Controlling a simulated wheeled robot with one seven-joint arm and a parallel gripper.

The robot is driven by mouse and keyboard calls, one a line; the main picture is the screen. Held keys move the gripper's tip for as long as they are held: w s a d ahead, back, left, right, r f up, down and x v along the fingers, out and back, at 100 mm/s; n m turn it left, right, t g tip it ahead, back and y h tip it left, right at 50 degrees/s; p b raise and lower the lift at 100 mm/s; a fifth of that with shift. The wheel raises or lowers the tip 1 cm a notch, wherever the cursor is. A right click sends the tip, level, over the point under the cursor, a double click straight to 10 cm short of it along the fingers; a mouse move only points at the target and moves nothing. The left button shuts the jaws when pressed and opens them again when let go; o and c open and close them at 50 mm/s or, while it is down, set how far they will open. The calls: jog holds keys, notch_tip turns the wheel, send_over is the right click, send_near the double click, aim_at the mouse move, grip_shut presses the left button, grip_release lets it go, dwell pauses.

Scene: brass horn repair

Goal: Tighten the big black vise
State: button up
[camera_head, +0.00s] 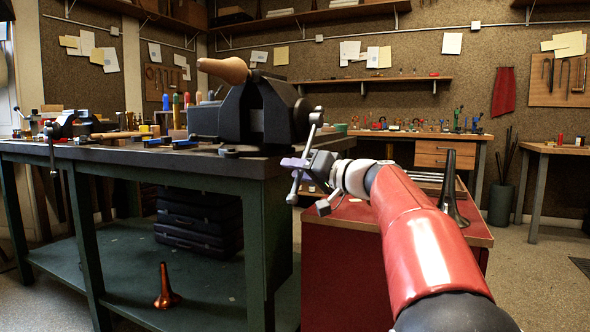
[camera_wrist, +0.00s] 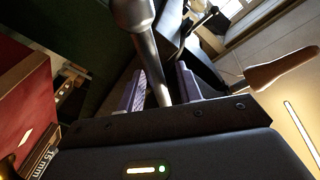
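The big black vise (camera_head: 262,112) sits at the right corner of the dark workbench, a wooden form (camera_head: 222,70) in or just above its jaws. Its silver handle bar (camera_head: 308,150) hangs slanted below the vise at the bench corner. My gripper (camera_head: 294,163) is at this bar, its purple fingertips partly hidden. In the wrist view, the handle bar (camera_wrist: 158,62) runs between the two fingers of my gripper (camera_wrist: 163,88), its thick knob end at the top. A gap shows beside the left finger; the fingers look open around the bar, with contact on the right unclear.
The green-legged workbench (camera_head: 268,200) carries a smaller vise (camera_head: 62,124) and tools. A red cabinet (camera_head: 340,262) stands under my arm, with a dark horn bell (camera_head: 450,185) on it. Black cases (camera_head: 198,225) and a copper bell (camera_head: 166,290) are on the lower shelf.

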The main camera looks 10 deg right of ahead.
jog(key=shift+w+a, duration=0.25)
jog(key=shift+w, duration=0.05)
grip_shut()
jog(key=shift+r, duration=0.1)
